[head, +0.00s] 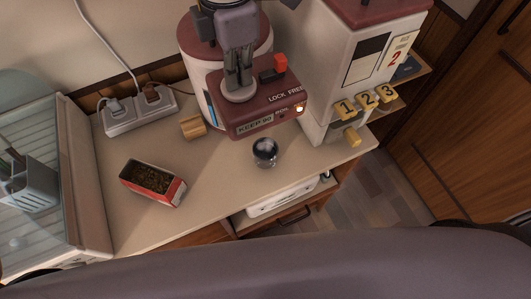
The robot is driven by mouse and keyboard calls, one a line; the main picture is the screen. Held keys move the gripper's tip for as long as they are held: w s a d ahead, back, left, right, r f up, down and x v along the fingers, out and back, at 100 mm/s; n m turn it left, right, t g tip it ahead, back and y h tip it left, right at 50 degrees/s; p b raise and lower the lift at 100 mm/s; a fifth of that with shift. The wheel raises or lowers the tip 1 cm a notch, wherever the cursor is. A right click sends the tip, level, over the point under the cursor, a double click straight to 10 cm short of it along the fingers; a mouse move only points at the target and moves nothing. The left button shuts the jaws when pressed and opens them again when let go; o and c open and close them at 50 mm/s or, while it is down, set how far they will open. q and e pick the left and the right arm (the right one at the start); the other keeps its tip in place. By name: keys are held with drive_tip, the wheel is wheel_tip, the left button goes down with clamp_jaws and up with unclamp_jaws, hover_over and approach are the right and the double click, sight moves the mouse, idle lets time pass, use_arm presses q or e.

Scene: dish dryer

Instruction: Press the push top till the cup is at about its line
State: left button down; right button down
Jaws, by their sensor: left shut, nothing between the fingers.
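The dispenser (197,68) is a white pot with a dark red top marked LOCK, FREE, KEEP 90 and BOIL. My left gripper (239,86) is shut and points down at the round push top (237,96). Its fingertips appear to touch the push top; how far the top is pressed I cannot tell. A small cup (265,152) with a dark, shiny inside stands on the counter below the dispenser's front edge. Its line and the level in it are too small to tell. My right gripper is not in view.
A red switch (280,63) and an orange lamp are on the dispenser top. A cabinet (347,75) with levers 1, 2, 3 stands right. An open red tin (154,184), a wooden piece (193,127) and a power strip (140,114) are left. The counter's front is clear.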

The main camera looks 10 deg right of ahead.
use_arm(q)
drive_tip(key=shift+r+p, duration=0.65)
drive_tip(key=shift+r, duration=1.15)
drive_tip(key=shift+f, duration=0.2)
drive_tip(key=shift+f+b, duration=1)
drive_tip(key=shift+b, duration=0.2)
drive_tip(key=shift+f+b, duration=0.35)
idle(0.4)
drive_tip(key=shift+r+p, duration=0.8)
drive_tip(key=shift+r, duration=0.75)
